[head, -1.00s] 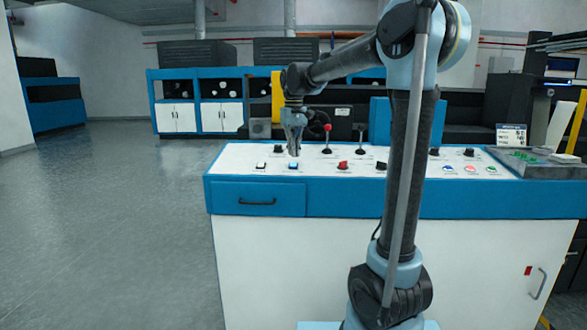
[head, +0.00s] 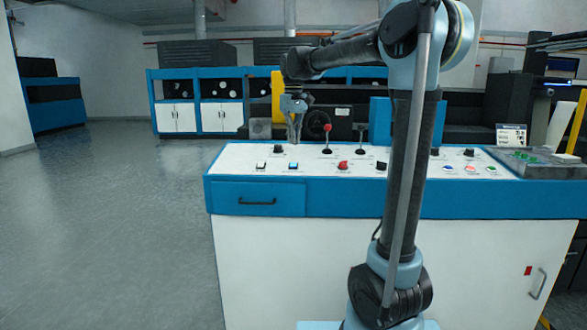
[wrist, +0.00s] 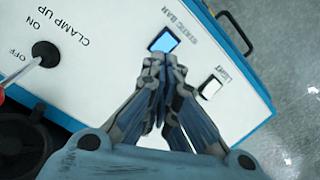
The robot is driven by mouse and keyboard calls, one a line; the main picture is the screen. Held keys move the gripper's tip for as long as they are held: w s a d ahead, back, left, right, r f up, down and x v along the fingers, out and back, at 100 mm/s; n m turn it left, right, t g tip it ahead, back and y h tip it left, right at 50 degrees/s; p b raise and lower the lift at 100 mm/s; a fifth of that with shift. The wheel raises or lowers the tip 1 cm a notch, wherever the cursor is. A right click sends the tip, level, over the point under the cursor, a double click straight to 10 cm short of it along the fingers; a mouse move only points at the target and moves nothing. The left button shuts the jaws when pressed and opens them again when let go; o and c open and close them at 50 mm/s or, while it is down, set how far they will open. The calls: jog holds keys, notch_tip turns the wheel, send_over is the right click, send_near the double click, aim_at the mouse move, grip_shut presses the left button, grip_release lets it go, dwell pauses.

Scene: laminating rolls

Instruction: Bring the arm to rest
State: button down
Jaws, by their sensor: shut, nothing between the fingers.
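My gripper (head: 295,141) is shut and empty, pointing down above the left part of the control console (head: 400,200). In the wrist view my gripper (wrist: 163,62) shows its fingertips together near the lit blue static bar switch (wrist: 164,40). That switch (head: 293,166) also shows in the head view, below the fingertips and apart from them. The white light switch (wrist: 211,87) is beside it. My arm rises in front of the console and bends left to the gripper.
A lever with a red knob (head: 327,128) stands close to the right of my gripper. A second lever (head: 361,132), a red knob (head: 343,165) and several buttons lie further right. Open floor (head: 110,220) is to the left. Blue and white cabinets (head: 198,117) stand behind.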

jog(key=shift+m+t, duration=0.3)
jog(key=shift+m, duration=0.4)
jog(key=s+d+f, duration=0.1)
jog(key=s+d, duration=0.2)
jog(key=s+d+f, duration=0.2)
jog(key=d, duration=0.1)
jog(key=s+d+f, duration=0.1)
jog(key=s+d, duration=0.2)
jog(key=shift+s+f, duration=0.15)
jog(key=shift+s, duration=0.15)
jog(key=s+d+f+m, duration=0.1)
jog(key=s+d+f, duration=0.3)
jog(key=s+f, duration=0.3)
jog(key=s+d+f+m+t, duration=0.1)
jog(key=s+d+f, duration=0.3)
jog(key=s+f, duration=0.4)
jog(key=s+d+f+m, duration=0.2)
jog(key=s+d+f, duration=0.2)
jog(key=s+f, duration=0.4)
jog(key=shift+d+f+t, duration=0.3)
jog(key=shift+d+f, duration=0.05)
jog(key=shift+f, duration=0.15)
jog(key=shift+s, duration=0.1)
